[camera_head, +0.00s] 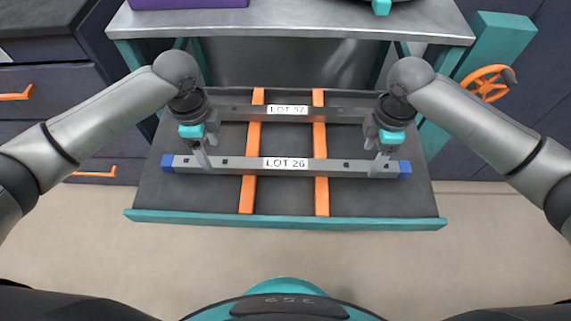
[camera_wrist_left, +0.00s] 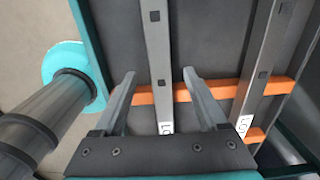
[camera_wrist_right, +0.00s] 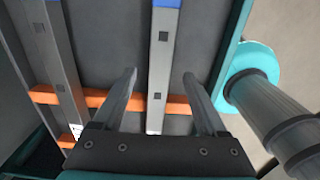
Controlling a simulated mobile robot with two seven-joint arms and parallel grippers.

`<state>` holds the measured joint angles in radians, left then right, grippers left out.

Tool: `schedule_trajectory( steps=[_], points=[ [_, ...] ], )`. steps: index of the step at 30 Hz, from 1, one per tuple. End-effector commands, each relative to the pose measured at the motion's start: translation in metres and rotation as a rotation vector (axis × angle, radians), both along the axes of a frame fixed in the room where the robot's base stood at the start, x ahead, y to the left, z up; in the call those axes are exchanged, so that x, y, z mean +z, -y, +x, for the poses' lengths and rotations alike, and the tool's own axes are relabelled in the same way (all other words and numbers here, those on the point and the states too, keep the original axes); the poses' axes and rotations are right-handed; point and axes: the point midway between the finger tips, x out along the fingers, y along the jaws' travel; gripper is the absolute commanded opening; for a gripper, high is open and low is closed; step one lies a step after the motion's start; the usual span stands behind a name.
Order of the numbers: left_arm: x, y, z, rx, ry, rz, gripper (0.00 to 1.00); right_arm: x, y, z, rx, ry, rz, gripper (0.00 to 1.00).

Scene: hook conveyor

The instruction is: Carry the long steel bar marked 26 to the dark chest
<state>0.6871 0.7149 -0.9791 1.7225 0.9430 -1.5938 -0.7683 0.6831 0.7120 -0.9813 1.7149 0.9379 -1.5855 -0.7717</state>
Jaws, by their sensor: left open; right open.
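The long steel bar marked LOT 26 (camera_head: 232,163) lies level across two orange strips on a dark tray, with blue ends. My left gripper (camera_head: 203,160) is open over its left part, and my right gripper (camera_head: 378,160) is open over its right part. In the left wrist view the bar (camera_wrist_left: 157,60) runs between the two fingers, with gaps. In the right wrist view the bar (camera_wrist_right: 160,75) also runs between the open fingers. A dark chest of drawers (camera_head: 45,65) with orange handles stands at the left; I cannot tell whether it is the named chest.
A second bar, LOT 57 (camera_head: 240,112), lies parallel behind the first. The tray has a teal front edge (camera_head: 285,221). A grey table (camera_head: 290,25) stands behind, with a purple object (camera_head: 188,3) on it. An orange handwheel (camera_head: 485,83) is at the right. The floor in front is clear.

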Motion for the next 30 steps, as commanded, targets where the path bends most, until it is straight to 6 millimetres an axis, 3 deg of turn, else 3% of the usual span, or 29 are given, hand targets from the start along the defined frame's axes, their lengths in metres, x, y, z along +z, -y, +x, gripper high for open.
schedule_trajectory(
  steps=[3,9,20,30],
  points=[
    [-0.020,0.000,-0.001,0.000,-0.002,0.000,0.75,-0.020,0.000,-0.001,0.000,-0.003,-0.001,0.75],
    [-0.038,0.001,-0.001,0.000,-0.002,-0.001,0.75,-0.038,-0.001,0.000,0.000,-0.001,0.001,0.75],
    [-0.041,0.000,0.000,-0.001,0.000,-0.001,0.75,-0.041,0.000,0.000,0.000,0.000,0.000,0.75],
    [-0.041,0.000,0.000,0.000,0.000,-0.001,0.38,-0.041,0.000,0.000,0.000,0.000,0.000,0.38]
  ],
)
